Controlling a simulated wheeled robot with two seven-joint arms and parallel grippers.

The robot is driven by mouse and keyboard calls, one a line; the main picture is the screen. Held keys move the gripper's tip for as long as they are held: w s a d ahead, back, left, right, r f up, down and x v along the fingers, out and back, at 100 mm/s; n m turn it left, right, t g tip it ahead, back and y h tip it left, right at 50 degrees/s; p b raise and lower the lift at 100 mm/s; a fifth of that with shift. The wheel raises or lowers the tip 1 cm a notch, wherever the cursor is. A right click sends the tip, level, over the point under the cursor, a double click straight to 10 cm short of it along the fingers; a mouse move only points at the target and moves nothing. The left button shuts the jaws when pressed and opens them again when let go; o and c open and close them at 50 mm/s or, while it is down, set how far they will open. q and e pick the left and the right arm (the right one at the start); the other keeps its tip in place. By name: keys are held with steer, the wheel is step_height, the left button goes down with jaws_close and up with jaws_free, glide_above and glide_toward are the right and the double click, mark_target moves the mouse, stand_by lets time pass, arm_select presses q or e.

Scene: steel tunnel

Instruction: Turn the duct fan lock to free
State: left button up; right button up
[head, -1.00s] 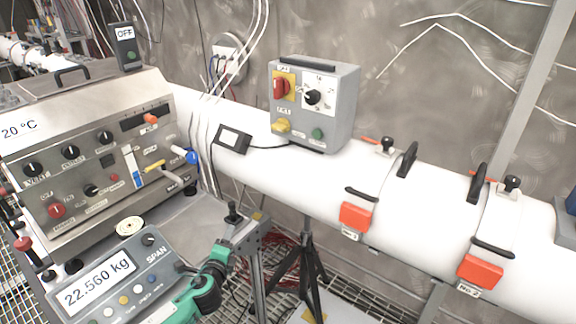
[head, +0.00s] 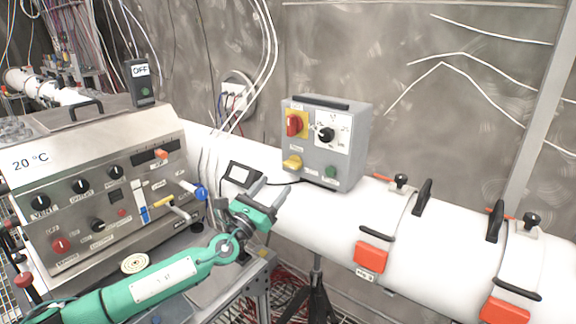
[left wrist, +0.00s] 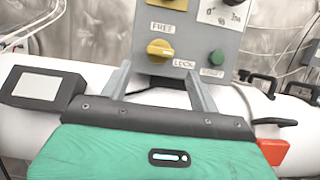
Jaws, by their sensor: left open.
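The grey control box (head: 345,158) sits on the white duct. Its yellow lock knob (head: 292,162) is at the lower left of the front face. In the left wrist view the yellow knob (left wrist: 160,50) lies between a FREE label (left wrist: 162,27) above and a LOCK label (left wrist: 184,63) at its lower right. Which label it points to is hard to tell. My left gripper (head: 272,188) is open and empty, in front of and below the box. In the left wrist view its two fingers (left wrist: 155,70) stand apart on either side below the knob, seemingly not touching it.
A red switch (head: 294,125), a black dial (head: 326,134) and a green button (head: 331,171) share the box face. A small display (head: 239,175) is left of my gripper. A steel instrument panel (head: 100,195) fills the left. Red-handled clamps (head: 371,256) ring the duct.

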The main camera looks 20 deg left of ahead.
mark_target(289, 167)
arm_select(q)
steer(key=p+x, duration=0.1)
steer(key=x, duration=0.5)
steer(key=shift+w+r, duration=0.1)
steer(key=shift+r, duration=0.1)
steer(key=shift+w+d+r, duration=0.15)
steer(key=shift+w+d, duration=0.1)
steer(key=shift+w, duration=0.4)
arm_select(e)
steer(key=shift+w+a+r, duration=0.15)
steer(key=shift+w+r, duration=0.05)
steer(key=shift+r, duration=0.35)
steer(key=shift+w+a+r, duration=0.15)
steer(key=shift+r, duration=0.35)
arm_select(q)
steer(key=shift+c, duration=0.2)
arm_select(e)
steer(key=shift+d, duration=0.2)
arm_select(q)
steer(key=shift+p, duration=0.3)
steer(key=c, duration=0.9)
arm_select(e)
steer(key=shift+s+d, duration=0.1)
steer(key=shift+s, duration=0.05)
